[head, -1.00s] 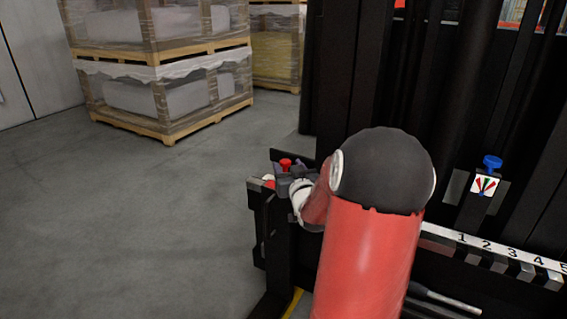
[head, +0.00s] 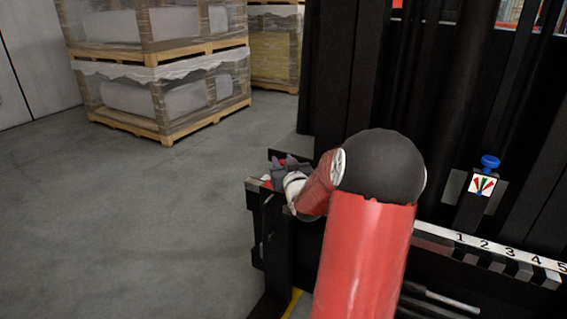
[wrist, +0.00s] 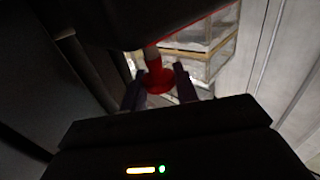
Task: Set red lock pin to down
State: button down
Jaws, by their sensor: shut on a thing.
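The red lock pin (wrist: 157,76) shows in the wrist view, with a round red flange and a pale shaft end, between the two fingers of my gripper (wrist: 160,90). The fingers are shut on it. In the head view my gripper (head: 287,168) is at the far left end of the black forklift carriage. There its dark fingers hide the knob of the pin. A small red patch (head: 267,184) shows just left of the gripper; I cannot tell whether it is part of the pin.
A blue knob (head: 490,161) with a coloured label stands on the carriage at the right. A numbered white strip (head: 480,245) runs along the carriage. Black mast columns rise behind my arm. Wrapped pallets (head: 165,100) stand at the back left. The grey floor (head: 120,220) at left is clear.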

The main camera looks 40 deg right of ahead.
jog(key=shift+f+b, duration=1.85)
jog(key=shift+r, duration=0.1)
jog(key=c, duration=1.1)
grip_release()
jog(key=shift+s, duration=0.1)
jog(key=shift+s+a, duration=0.15)
jog(key=shift+s, duration=0.05)
jog(key=v, duration=0.7)
jog(key=shift+s, duration=0.1)
